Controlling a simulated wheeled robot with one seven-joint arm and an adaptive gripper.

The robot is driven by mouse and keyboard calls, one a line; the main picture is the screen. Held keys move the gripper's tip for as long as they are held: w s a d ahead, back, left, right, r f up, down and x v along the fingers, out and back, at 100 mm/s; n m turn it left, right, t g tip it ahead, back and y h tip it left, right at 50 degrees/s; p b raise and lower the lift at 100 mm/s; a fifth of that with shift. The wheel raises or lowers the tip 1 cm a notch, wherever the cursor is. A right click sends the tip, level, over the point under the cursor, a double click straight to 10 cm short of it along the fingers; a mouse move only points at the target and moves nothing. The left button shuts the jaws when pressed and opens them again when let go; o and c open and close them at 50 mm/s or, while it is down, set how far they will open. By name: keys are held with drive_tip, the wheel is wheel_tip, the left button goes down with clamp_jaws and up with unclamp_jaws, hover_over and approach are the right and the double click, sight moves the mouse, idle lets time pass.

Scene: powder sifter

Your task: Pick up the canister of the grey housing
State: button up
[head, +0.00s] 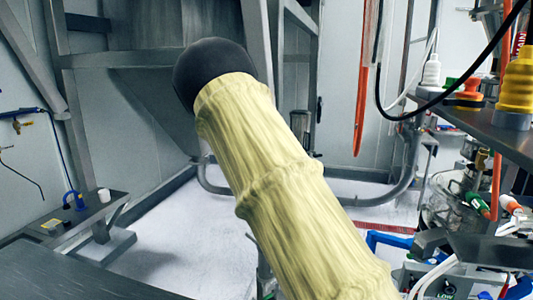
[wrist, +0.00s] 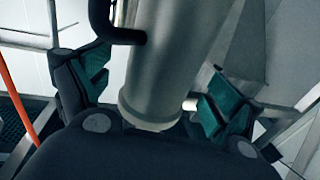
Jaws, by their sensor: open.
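A grey metal cylinder, which looks like the canister (wrist: 170,70), fills the middle of the wrist view. A black bent handle or tube (wrist: 118,32) runs along its upper left side. My gripper (wrist: 155,92) is open, with one green-padded finger on each side of the cylinder. Gaps show between both pads and the metal, so the cylinder is between the fingers but not gripped. In the head view my sleeved arm hides my gripper. Part of a small metal cylinder (head: 299,126) shows just right of the arm; I cannot tell if it is the same canister.
A large grey metal hopper-like housing on a frame (head: 160,95) stands behind my arm. A cluttered shelf with a yellow container (head: 517,82) is at the right. A dark bench (head: 70,275) is at the lower left. Open white floor (head: 165,225) lies between.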

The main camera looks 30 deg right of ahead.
drive_tip(key=shift+p+x, duration=0.45)
drive_tip(key=shift+x, duration=0.7)
drive_tip(key=c, duration=1.5)
